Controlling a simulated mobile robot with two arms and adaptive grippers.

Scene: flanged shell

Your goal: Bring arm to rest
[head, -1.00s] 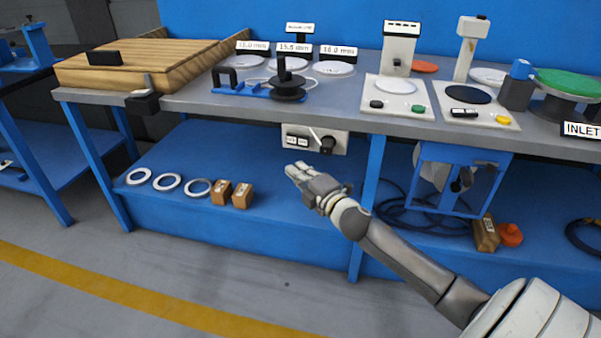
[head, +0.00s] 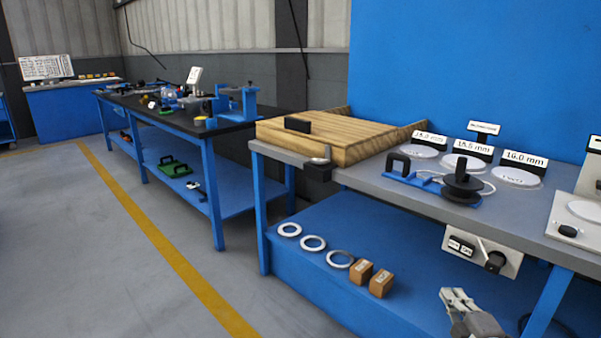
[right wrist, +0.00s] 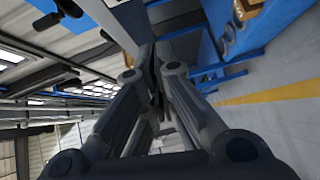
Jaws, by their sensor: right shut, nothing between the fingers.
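My right gripper (head: 458,300) shows at the bottom right of the head view, in front of the bench's blue lower shelf. Its fingers are shut and nothing shows between them. In the right wrist view the closed fingers (right wrist: 157,75) point away from the camera, with the bench edge and floor beyond them. The gripper appears apart from the bench. Most of my right arm is outside the head view. My left gripper is not in view.
The near bench (head: 400,192) carries a wooden box (head: 345,138), a black spool fixture (head: 462,182) and labelled white discs. Rings (head: 313,243) and small brown boxes (head: 381,283) lie on its lower shelf. A second bench (head: 170,122) stands further left. The floor (head: 90,270) is clear.

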